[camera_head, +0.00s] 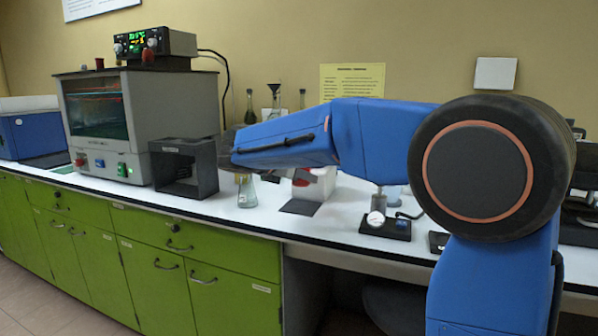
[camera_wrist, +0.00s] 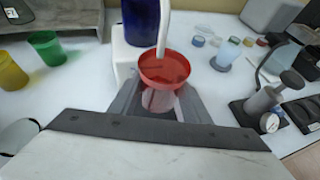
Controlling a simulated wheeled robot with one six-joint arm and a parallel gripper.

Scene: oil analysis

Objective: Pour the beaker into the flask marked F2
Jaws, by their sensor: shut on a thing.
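My gripper (camera_wrist: 162,100) is shut on a red beaker (camera_wrist: 165,68), with its fingers on either side of the cup, in the wrist view. The beaker looks upright, and its open mouth faces the camera. In the head view my arm hides most of the gripper; a small red patch (camera_head: 301,182) beneath it seems to be the same beaker. A clear conical flask (camera_head: 246,192) stands on the counter left of that patch. Necks of other glassware, one with a funnel (camera_head: 274,92), rise behind my arm. No F2 mark is readable, so I cannot tell which flask it is.
A blue bottle (camera_wrist: 141,22) on a white block stands close behind the beaker. Green (camera_wrist: 47,47) and yellow (camera_wrist: 11,72) cups stand left. A gauge device (camera_head: 377,212) is at right. A grey open box (camera_head: 184,167) and an oven (camera_head: 142,115) stand at left.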

